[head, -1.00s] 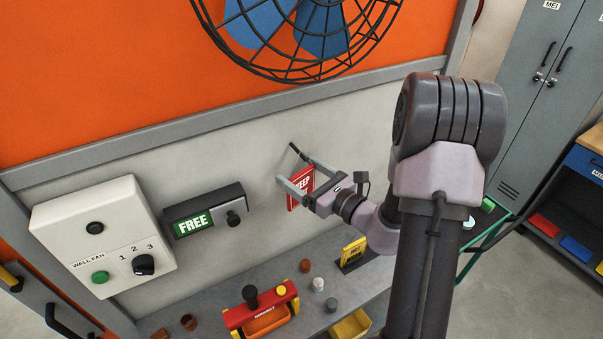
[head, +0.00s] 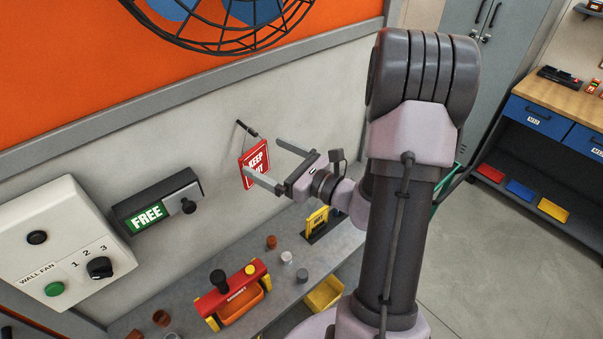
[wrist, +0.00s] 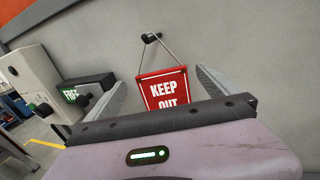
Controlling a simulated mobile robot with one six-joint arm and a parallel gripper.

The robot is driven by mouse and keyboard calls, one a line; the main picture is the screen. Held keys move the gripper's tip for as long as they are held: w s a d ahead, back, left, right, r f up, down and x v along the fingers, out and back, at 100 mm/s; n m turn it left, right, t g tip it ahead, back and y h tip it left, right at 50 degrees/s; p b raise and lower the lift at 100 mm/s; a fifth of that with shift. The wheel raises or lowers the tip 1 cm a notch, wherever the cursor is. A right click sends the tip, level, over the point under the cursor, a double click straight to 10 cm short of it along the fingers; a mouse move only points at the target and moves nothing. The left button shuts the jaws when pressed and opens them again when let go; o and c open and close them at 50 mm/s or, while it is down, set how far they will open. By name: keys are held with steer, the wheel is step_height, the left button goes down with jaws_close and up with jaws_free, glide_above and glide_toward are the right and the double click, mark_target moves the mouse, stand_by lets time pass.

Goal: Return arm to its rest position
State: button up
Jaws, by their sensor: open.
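My gripper (head: 270,163) is open and empty, in front of the wall at the middle of the head view. Its two fingers point toward a red KEEP OUT sign (head: 256,160). The sign hangs by a cord from a dark peg on the wall. In the wrist view the sign (wrist: 164,88) shows between the spread fingers, with a gap on both sides. Its lower part is hidden behind my gripper's body (wrist: 160,118). My arm (head: 402,200) rises at the right of the head view.
Left of the sign are a FREE indicator box (head: 157,205) and a wall fan control box (head: 62,240). Below runs a grey shelf (head: 262,310) with a red-and-yellow magnet tool (head: 232,291), small cups and a yellow bin (head: 325,294). Open floor (head: 500,270) lies at the right.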

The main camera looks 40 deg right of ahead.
steer(key=b+v, duration=0.1)
steer(key=v, duration=1.1)
steer(key=a+f+n+g+y+b, duration=0.2)
steer(key=a+n+g+y+b, duration=0.15)
steer(key=a, duration=0.25)
steer(key=a+f+n+g+y+b, duration=0.2)
steer(key=a+n+g+b, duration=0.1)
steer(key=a+n, duration=0.25)
steer(key=s+a+f+n+g+h+b, duration=0.5)
steer(key=s+a+f+n+h+b, duration=0.3)
steer(key=a+f+n+b, duration=0.3)
steer(key=n+b, duration=0.4)
steer(key=n, duration=0.4)
steer(key=shift+s+a+f+h, duration=0.15)
steer(key=shift+s+a+h, duration=0.1)
steer(key=shift+s+h, duration=0.1)
